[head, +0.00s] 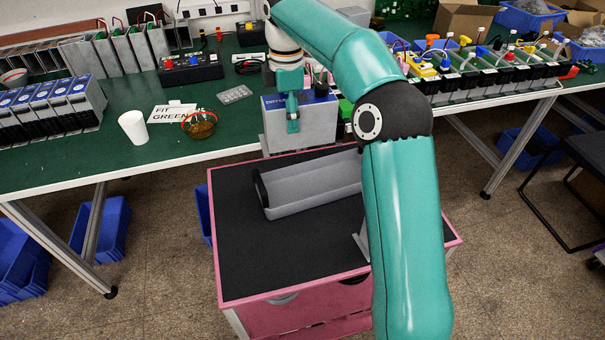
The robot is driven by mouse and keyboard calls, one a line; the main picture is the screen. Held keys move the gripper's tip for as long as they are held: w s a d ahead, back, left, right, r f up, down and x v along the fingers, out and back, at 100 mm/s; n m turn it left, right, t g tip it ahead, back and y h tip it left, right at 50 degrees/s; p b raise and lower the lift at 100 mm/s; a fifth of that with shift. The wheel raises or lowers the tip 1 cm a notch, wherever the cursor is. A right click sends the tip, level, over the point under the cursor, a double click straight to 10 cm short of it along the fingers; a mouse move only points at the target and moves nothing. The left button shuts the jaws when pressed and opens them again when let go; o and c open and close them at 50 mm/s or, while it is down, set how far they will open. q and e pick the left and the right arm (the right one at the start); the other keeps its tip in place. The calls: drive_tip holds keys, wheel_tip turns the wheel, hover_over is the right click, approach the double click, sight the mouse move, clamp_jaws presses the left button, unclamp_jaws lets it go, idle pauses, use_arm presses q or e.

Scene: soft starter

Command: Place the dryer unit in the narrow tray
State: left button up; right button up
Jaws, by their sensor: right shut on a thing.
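The dryer unit appears to be the grey box with a blue top (271,128) at the table's front edge, behind the cart. It looks upright; I cannot tell whether its base touches anything. My right gripper (292,122) comes down over its front face and is shut on it. The narrow tray (290,210) is a long, light grey open trough with a dark end at its left. It lies slightly angled on the cart's black top, in front of and below the box. My right arm hides its right end. My left gripper is out of view.
The pink-edged cart (260,262) has bare black surface in front of the tray. On the green table (75,160) stand a white cup (133,127), a small bowl (199,125) and blue-topped units (50,108). Wired modules (480,72) line the right side.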

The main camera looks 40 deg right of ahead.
sight(293, 138)
drive_tip(key=shift+w+d, duration=0.1)
drive_tip(key=shift+d, duration=0.15)
drive_tip(key=shift+d+f+b, duration=0.2)
drive_tip(key=shift+f+b, duration=0.85)
drive_tip(key=shift+f, duration=8.6)
drive_tip(key=o, duration=1.5)
drive_tip(key=shift+s, duration=0.2)
drive_tip(key=shift+r, duration=0.1)
wheel_tip(293, 138, up, 12)
drive_tip(key=shift+f, duration=0.1)
